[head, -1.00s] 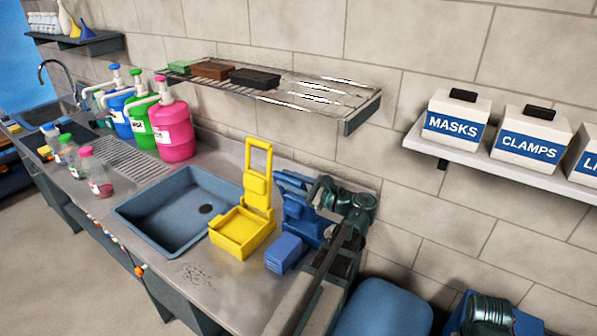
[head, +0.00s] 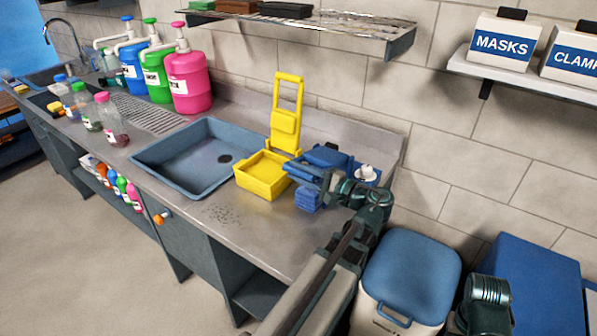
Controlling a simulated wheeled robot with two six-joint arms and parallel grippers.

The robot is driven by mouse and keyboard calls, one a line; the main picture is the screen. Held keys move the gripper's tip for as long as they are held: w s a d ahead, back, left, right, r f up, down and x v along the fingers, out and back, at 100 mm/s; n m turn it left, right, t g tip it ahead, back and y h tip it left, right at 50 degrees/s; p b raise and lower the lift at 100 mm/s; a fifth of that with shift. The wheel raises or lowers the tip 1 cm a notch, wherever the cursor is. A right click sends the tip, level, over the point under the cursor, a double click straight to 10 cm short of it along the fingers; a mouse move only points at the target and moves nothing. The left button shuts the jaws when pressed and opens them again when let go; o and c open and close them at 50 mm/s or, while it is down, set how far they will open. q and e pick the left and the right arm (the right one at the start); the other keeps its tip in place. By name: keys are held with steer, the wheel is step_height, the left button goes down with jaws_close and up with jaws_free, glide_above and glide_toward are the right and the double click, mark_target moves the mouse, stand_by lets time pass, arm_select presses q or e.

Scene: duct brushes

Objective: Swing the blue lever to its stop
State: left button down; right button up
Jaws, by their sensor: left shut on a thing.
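A blue press-like fixture (head: 307,199) stands on the counter right of the yellow one. Its blue lever (head: 322,158) now lies low, roughly level, over the fixture. My left gripper (head: 330,182) reaches in from the lower right, shut on the lever; the fingertips and the exact grip are partly hidden by the gripper body. I cannot tell from this view whether the lever touches a stop. My right gripper's fingers are not in view; only a part of my right arm shows at the bottom right.
A yellow fixture (head: 262,176) with an upright frame stands close left, beside the sink (head: 190,160). A lidded bin (head: 410,275) and a blue box (head: 530,275) stand right of the counter. A wire shelf (head: 330,30) hangs above.

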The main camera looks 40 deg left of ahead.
arm_select(q)
steer(key=shift+n, duration=0.7)
steer(key=f+b, duration=0.1)
steer(key=f, duration=0.1)
steer(key=f+b, duration=0.3)
steer(key=f, duration=0.1)
steer(key=shift+s+b, duration=0.35)
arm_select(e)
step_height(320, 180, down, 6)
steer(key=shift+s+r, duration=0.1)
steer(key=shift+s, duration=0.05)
arm_select(q)
steer(key=shift+s, duration=0.1)
steer(key=c, duration=0.7)
jaws_free()
steer(key=shift+o, duration=0.2)
steer(key=shift+d, duration=0.1)
steer(key=w+d, duration=0.1)
steer(key=d, duration=1.2)
steer(key=shift+w+d, duration=0.35)
